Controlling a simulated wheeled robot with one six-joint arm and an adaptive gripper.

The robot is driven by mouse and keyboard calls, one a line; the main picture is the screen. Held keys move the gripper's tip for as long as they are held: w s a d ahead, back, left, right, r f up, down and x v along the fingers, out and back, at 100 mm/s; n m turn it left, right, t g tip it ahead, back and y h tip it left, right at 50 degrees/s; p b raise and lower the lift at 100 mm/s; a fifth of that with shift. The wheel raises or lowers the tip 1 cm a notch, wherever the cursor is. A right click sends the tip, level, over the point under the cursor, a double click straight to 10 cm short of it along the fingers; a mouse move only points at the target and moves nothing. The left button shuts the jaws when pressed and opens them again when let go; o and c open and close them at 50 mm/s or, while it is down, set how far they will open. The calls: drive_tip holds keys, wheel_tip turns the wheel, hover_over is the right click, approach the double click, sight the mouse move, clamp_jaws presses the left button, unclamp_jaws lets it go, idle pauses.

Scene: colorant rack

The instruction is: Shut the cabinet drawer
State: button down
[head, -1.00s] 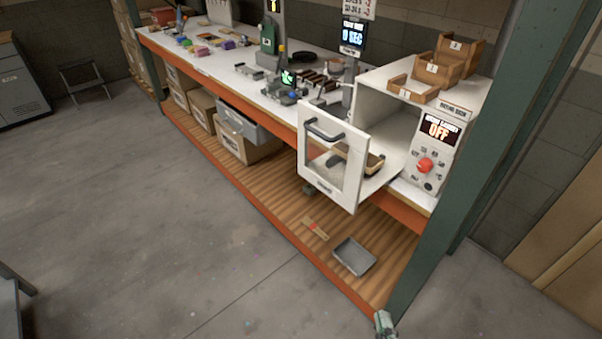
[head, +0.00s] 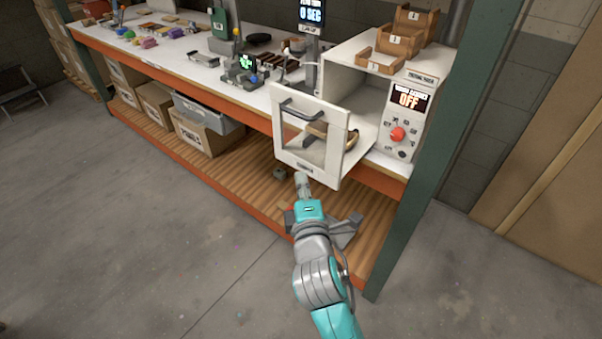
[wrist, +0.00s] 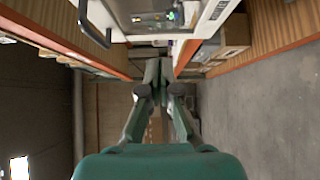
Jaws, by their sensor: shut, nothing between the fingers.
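The white cabinet (head: 350,62) stands at the right end of the bench. Its drawer front (head: 341,158), a white panel with a window and a dark handle (head: 300,113), stands out from the cabinet body, so it is open. A brown, dark-edged object (head: 318,130) shows behind the window. My gripper (head: 302,182) is shut and empty, at the panel's lower edge in the head view; I cannot tell whether it touches. In the wrist view the shut fingertips (wrist: 159,72) lie below the white panel (wrist: 213,20), and the handle (wrist: 94,26) is at upper left.
A green rack post (head: 425,150) stands right of the cabinet. Wooden bins (head: 415,22) sit on top of it. The control face with a red knob (head: 397,134) reads OFF. Below is a slatted wooden shelf (head: 235,160) with boxes.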

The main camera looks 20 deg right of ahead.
approach(306, 139)
drive_tip(key=w+a, duration=0.2)
drive_tip(key=w, duration=0.1)
drive_tip(key=shift+w+d, duration=1.45)
drive_tip(key=shift+w, duration=0.1)
drive_tip(key=w+d, duration=0.4)
drive_tip(key=d, duration=0.1)
drive_tip(key=w+d, duration=0.4)
drive_tip(key=d, duration=0.2)
drive_tip(key=w+d, duration=0.4)
drive_tip(key=d, duration=0.2)
drive_tip(key=shift+w+d, duration=0.15)
drive_tip(key=shift+w, duration=0.15)
drive_tip(key=shift+d, duration=0.15)
drive_tip(key=shift+d+r, duration=0.1)
drive_tip(key=shift+r, duration=0.05)
